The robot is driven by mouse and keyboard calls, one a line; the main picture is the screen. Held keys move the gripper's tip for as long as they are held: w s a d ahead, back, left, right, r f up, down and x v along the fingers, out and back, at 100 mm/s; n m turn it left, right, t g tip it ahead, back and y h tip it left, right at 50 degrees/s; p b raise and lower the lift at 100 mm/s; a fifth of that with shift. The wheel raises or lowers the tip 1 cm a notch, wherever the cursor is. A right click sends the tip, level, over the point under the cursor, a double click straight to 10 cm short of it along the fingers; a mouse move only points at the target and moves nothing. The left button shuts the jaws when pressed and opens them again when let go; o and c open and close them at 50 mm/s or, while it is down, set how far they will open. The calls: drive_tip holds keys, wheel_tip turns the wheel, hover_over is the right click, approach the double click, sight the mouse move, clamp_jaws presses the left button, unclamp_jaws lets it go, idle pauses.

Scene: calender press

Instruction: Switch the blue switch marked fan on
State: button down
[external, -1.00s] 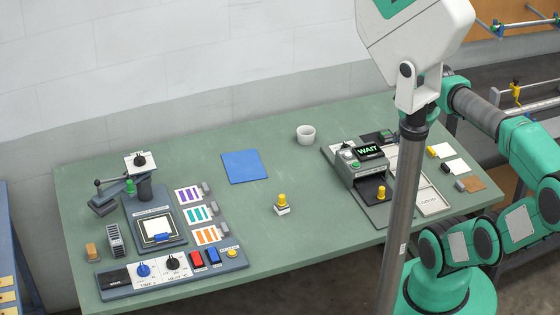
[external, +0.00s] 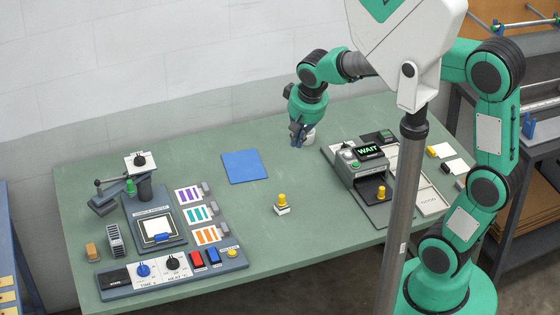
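The blue switch (external: 213,256) is a small rocker on the grey control panel (external: 190,281) at the front left of the green table. It sits between a red rocker switch (external: 197,259) and a yellow button (external: 232,253). Its marking and its on or off position are too small to read.
A press with a lever (external: 145,190) stands behind the panel, with striped cards (external: 199,214) beside it. A yellow-topped stamp (external: 282,203) stands mid-table, near a blue sheet (external: 244,167). A machine showing WAIT (external: 368,151) is at the right. The table between is mostly clear.

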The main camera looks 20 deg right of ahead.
drive_tip(key=a+f, duration=0.5)
drive_tip(key=a, duration=0.2)
drive_tip(key=a+f, duration=0.4)
drive_tip(key=a, duration=0.4)
drive_tip(key=g, duration=0.1)
hover_over(214, 247)
drive_tip(key=s, duration=0.4)
drive_tip(key=s+x, duration=0.2)
drive_tip(key=x, duration=0.6)
drive_tip(key=shift+w+d+f+h, duration=0.15)
drive_tip(key=shift+w+f+h, duration=0.15)
drive_tip(key=shift+f, duration=0.1)
drive_tip(key=shift+f, duration=0.1)
drive_tip(key=b+x, duration=0.2)
drive_tip(key=x, duration=1.1)
drive_tip(key=shift+w+f, duration=0.1)
drive_tip(key=shift+f, duration=0.3)
drive_tip(key=shift+w+d+p, duration=0.1)
drive_tip(key=shift+p, duration=0.35)
